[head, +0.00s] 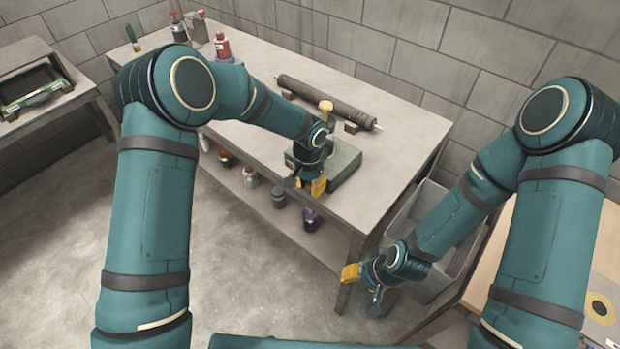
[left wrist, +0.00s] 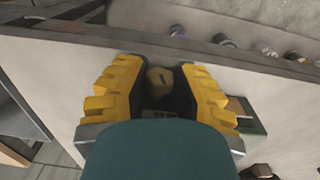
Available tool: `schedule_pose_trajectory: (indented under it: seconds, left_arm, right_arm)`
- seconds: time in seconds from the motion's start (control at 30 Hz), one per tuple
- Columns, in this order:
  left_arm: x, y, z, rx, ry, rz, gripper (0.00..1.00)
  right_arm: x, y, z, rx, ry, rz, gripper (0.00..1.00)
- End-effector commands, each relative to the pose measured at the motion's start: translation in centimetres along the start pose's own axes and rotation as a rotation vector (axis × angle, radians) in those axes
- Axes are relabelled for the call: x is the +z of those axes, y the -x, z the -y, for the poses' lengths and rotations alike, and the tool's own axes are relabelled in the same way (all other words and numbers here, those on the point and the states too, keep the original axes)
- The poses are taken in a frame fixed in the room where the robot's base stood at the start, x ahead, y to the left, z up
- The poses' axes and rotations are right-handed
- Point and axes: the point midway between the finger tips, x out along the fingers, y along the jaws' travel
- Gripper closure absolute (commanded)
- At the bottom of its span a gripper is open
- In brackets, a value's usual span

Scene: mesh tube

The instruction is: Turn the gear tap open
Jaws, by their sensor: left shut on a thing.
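My left gripper (head: 311,186) is over the near edge of the grey bench, in front of a grey-green box (head: 345,165). In the left wrist view its yellow fingers (left wrist: 158,88) are shut on a small tan-yellow piece (left wrist: 158,82), which seems to be the gear tap's handle. The fingers hide its sides, and the tap's body cannot be made out. The box also shows in the left wrist view (left wrist: 252,130). An ochre knob-like piece (head: 325,106) shows behind my left wrist. My right gripper (head: 352,273) hangs off the bench's near right corner; its opening is unclear.
A dark mesh tube (head: 330,100) lies on wooden blocks on the bench (head: 400,125). Bottles, including a red one (head: 222,46), stand at the bench's far left. More bottles (head: 279,197) stand on the lower shelf. A grey bin (head: 432,215) is right of the bench.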

Motion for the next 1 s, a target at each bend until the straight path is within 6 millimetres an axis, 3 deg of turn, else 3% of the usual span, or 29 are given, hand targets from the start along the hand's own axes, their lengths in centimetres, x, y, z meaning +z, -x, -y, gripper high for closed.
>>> schedule_pose_trajectory:
  seconds: [0.1, 0.3, 0.67, 0.7, 0.73, 0.77, 1.0]
  left_arm:
    - [0.17, 0.01, 0.17, 0.102, 0.006, 0.004, 1.00]
    - [0.14, -0.19, 0.11, 0.201, 0.002, 0.003, 1.00]
    - [0.14, -0.27, 0.05, 0.213, -0.002, 0.003, 1.00]
    - [0.14, -0.26, 0.05, 0.213, -0.002, 0.003, 0.57]
    - [0.13, -0.25, 0.06, 0.213, -0.002, 0.003, 0.46]
    - [0.12, -0.24, 0.06, 0.213, -0.001, 0.003, 0.42]
    - [0.06, -0.13, 0.11, 0.211, -0.001, 0.001, 0.42]
  right_arm:
    - [0.08, 1.23, 0.46, 0.000, -0.001, 0.005, 0.53]
    - [0.01, 1.62, 0.60, 0.000, -0.002, 0.004, 0.53]
    - [-0.01, 1.58, 0.58, 0.000, -0.002, 0.003, 0.53]
    - [-0.01, 1.58, 0.58, 0.000, -0.002, 0.003, 0.53]
    - [-0.01, 1.58, 0.58, 0.000, -0.002, 0.003, 0.53]
    - [-0.01, 1.58, 0.58, 0.000, -0.002, 0.003, 0.53]
    - [0.00, 1.59, 0.59, 0.000, -0.002, 0.003, 0.53]
